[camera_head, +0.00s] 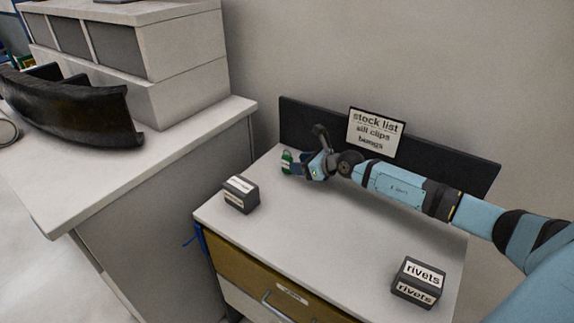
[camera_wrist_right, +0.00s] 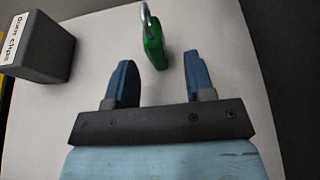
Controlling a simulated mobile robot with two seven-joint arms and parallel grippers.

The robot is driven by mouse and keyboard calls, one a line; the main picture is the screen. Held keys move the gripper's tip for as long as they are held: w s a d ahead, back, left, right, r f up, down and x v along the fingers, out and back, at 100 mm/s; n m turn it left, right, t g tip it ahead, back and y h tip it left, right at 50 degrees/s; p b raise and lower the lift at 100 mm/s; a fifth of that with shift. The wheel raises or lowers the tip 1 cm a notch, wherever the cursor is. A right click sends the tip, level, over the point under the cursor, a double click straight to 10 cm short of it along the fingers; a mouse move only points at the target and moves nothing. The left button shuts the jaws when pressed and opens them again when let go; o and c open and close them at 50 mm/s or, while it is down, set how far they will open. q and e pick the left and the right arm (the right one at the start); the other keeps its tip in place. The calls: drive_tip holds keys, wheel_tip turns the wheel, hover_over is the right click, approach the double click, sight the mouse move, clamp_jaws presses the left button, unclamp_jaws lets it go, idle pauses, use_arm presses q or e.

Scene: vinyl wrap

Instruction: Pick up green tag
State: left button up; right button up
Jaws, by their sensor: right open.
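The green tag (camera_head: 287,161) is a small green piece with a metal loop, at the back left of the white table top. In the right wrist view the green tag (camera_wrist_right: 154,46) shows ahead of the fingers, between their lines, with its grey loop at the far end. My right gripper (camera_head: 297,167) is at the back of the table, just right of the tag. In the right wrist view its two blue fingers (camera_wrist_right: 160,75) are apart with nothing between them. My left gripper is not in view.
A grey box (camera_head: 240,195) stands at the table's left; it shows in the wrist view as a labelled box (camera_wrist_right: 36,48). A rivets box (camera_head: 418,283) is at the front right. A stock list sign (camera_head: 375,134) stands along the dark back board (camera_head: 440,168). The table's middle is clear.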

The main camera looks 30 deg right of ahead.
sight(287, 162)
drive_tip(key=x, duration=0.5)
drive_tip(key=shift+w+a+r, duration=0.1)
drive_tip(key=shift+a+r, duration=0.1)
drive_tip(key=shift+a, duration=0.1)
drive_tip(key=shift+c, duration=0.2)
clamp_jaws()
